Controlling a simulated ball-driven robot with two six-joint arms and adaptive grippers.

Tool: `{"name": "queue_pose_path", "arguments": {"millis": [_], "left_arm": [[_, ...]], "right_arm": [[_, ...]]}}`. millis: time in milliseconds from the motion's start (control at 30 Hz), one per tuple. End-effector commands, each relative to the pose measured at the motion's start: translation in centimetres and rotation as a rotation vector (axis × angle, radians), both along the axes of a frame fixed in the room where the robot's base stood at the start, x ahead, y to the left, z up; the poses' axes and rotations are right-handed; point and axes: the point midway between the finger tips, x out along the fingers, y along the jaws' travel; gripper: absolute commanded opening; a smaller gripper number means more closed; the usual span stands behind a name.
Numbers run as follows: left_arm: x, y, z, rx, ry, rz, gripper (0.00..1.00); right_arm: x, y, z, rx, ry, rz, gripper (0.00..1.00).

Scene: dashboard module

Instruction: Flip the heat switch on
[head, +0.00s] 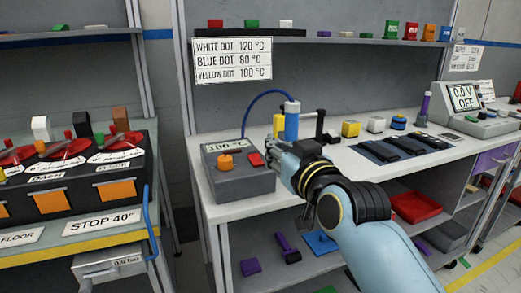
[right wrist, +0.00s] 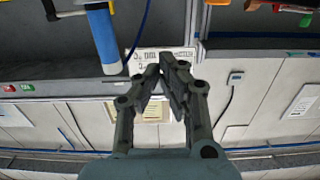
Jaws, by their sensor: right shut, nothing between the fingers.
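The grey heater box (head: 240,186) stands on the left end of the white bench. Its display (head: 226,145) reads about 100 °C, with an orange knob (head: 226,161) below it. A red switch (head: 256,159) sits on its top right; whether it is on or off I cannot tell. My right gripper (head: 272,151) is shut and empty, just right of the red switch in the head view; I cannot tell if it touches. In the right wrist view the fingertips (right wrist: 170,72) are together. The switch is not visible there. My left gripper is not in view.
A blue hot-air tool (head: 292,122) with a blue hose stands behind my right gripper, and shows in the right wrist view (right wrist: 103,38). A temperature sign (head: 232,61) hangs above. Black pads (head: 405,146) and coloured parts lie to the right. A dashboard rig (head: 75,185) stands left.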

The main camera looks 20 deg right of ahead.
Motion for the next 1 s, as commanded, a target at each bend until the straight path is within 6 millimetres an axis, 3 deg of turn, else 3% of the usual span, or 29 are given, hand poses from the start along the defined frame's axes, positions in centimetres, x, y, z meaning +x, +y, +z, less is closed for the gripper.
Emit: {"name": "queue_pose_path", "arguments": {"millis": [400,600,1000], "left_arm": [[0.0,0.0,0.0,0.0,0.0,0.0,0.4],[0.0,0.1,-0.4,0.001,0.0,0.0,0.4],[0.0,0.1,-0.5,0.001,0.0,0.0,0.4]], "right_arm": [[8.7,0.3,-0.4,-0.002,-0.001,0.0,0.0],[9.1,0.3,-3.5,-0.001,0.003,0.0,0.0],[9.2,0.3,-4.4,-0.002,0.0,-0.001,0.0]]}}
